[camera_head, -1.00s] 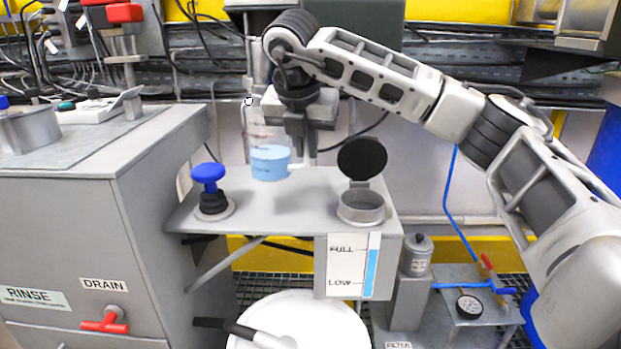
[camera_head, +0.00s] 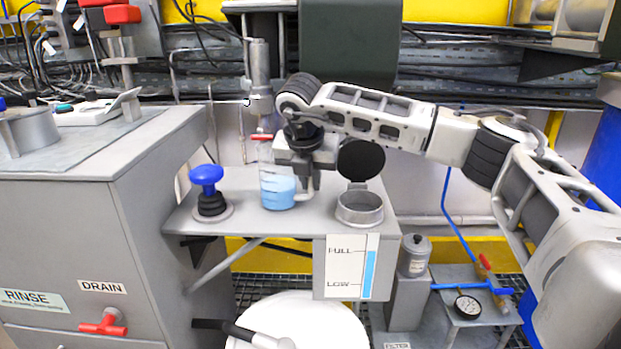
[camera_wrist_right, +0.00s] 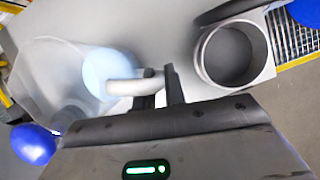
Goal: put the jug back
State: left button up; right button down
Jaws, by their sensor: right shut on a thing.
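The clear jug (camera_head: 277,188) with light blue liquid stands upright, low over or on the grey shelf (camera_head: 320,230); I cannot tell whether its base touches. My right gripper (camera_head: 303,175) is shut on the jug's white handle, on the jug's right side. In the right wrist view the jug (camera_wrist_right: 75,85) lies at the left, and the gripper's fingers (camera_wrist_right: 160,88) close on the handle (camera_wrist_right: 122,87). My left gripper is not in view.
An open round filler neck (camera_head: 360,207) with a raised black lid (camera_head: 361,159) is right of the jug. A blue-knobbed plunger (camera_head: 207,178) stands left. A metal spout with a red lever (camera_head: 261,137) hangs behind and above the jug.

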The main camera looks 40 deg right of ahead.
jog(key=shift+f, duration=0.15)
jog(key=c, duration=1.5)
grip_release()
jog(key=shift+o, duration=0.2)
